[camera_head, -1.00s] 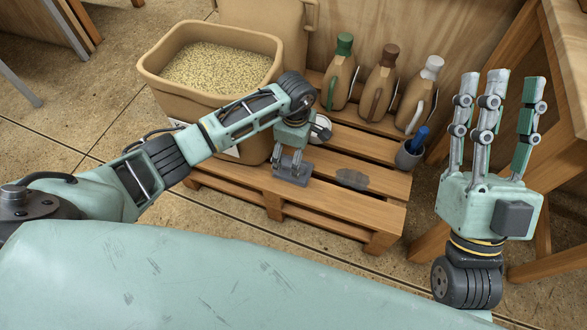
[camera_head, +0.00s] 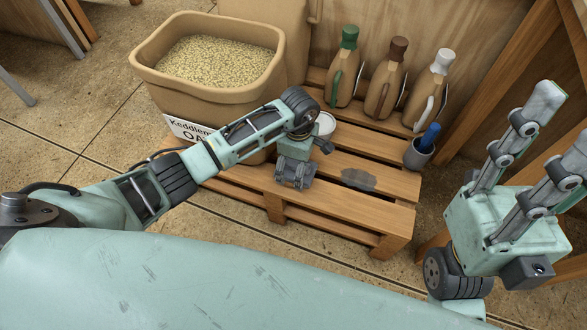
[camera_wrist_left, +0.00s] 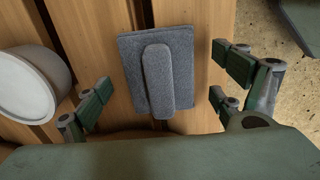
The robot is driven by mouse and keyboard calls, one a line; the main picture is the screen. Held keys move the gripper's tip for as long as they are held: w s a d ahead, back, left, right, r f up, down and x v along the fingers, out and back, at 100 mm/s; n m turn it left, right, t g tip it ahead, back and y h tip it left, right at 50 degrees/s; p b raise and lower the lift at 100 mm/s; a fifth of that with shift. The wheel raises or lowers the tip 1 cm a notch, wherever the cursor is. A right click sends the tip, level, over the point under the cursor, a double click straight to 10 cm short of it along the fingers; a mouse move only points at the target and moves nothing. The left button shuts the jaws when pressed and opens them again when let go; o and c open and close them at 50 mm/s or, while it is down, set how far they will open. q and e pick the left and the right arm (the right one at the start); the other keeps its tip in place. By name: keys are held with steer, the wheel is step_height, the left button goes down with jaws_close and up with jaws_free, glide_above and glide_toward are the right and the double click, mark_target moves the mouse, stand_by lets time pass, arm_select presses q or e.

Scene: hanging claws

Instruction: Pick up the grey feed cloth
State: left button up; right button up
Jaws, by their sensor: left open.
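The grey feed cloth (camera_wrist_left: 158,75) lies flat on the pallet slats in the left wrist view, a felt rectangle with a raised rounded strip along its middle. My left gripper (camera_head: 295,174) is open above it. In the left wrist view, its fingers stand on both sides of the cloth, apart from it.
A white round pot (camera_head: 325,124) stands beside the cloth. A grain bin (camera_head: 207,92) stands behind my left arm.

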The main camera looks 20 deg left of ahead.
arm_select(q)
steer(key=shift+f, duration=0.2)
steer(key=shift+r, duration=0.1)
steer(key=shift+c, duration=0.4)
steer(key=c, duration=1.2)
steer(key=shift+o, duration=0.2)
steer(key=shift+r, duration=0.15)
